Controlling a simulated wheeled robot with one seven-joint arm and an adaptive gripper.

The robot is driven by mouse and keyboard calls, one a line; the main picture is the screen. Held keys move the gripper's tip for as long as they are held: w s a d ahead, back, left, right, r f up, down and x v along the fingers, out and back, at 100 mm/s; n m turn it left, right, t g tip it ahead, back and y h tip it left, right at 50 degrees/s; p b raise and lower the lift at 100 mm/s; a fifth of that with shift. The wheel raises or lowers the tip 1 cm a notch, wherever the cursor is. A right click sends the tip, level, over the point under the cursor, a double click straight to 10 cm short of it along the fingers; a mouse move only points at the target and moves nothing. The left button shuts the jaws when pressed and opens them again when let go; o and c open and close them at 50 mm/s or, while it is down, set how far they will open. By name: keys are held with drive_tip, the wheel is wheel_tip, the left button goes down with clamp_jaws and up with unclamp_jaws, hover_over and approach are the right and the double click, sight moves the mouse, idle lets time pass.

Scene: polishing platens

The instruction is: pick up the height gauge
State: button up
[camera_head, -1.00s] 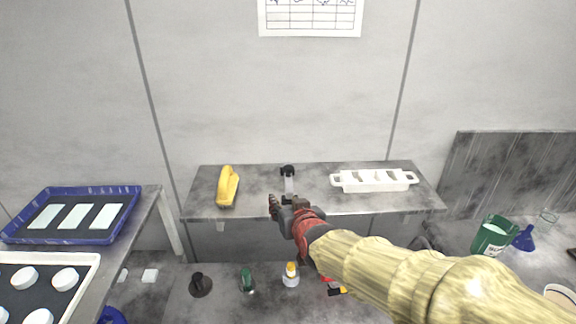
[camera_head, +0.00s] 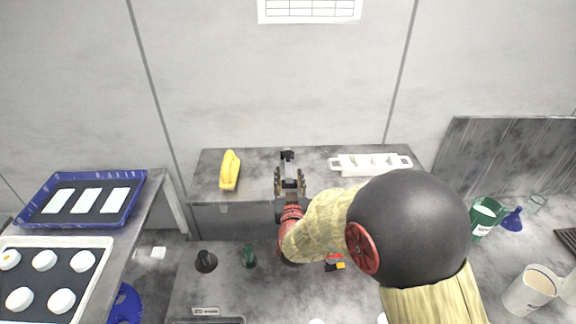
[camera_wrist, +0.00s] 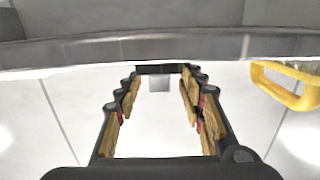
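The height gauge (camera_head: 288,158) stands upright on the wall shelf (camera_head: 252,182), with a dark top and a pale column. My gripper (camera_head: 289,176) is in front of it with its two fingers apart, hiding its lower part in the head view. In the wrist view, my gripper (camera_wrist: 160,78) shows open, with nothing clamped. A grey block with a dark bar, apparently the gauge (camera_wrist: 160,85), appears between the fingertips. I cannot tell whether the fingers touch it.
A yellow brush-like tool (camera_head: 229,171) lies left on the shelf, and a white slotted rack (camera_head: 370,163) right. Black (camera_head: 206,262) and green (camera_head: 249,256) objects stand on the bench below. A blue tray (camera_head: 128,203) is at left. The shelf is clear beside the gauge.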

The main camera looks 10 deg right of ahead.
sight(288, 164)
drive_tip(key=shift+f+x, duration=0.1)
drive_tip(key=shift+x, duration=1.8)
drive_tip(key=shift+f+x, duration=0.15)
drive_tip(key=shift+x, duration=1.75)
drive_tip(key=shift+c, duration=1.3)
drive_tip(key=c, duration=0.7)
clamp_jaws()
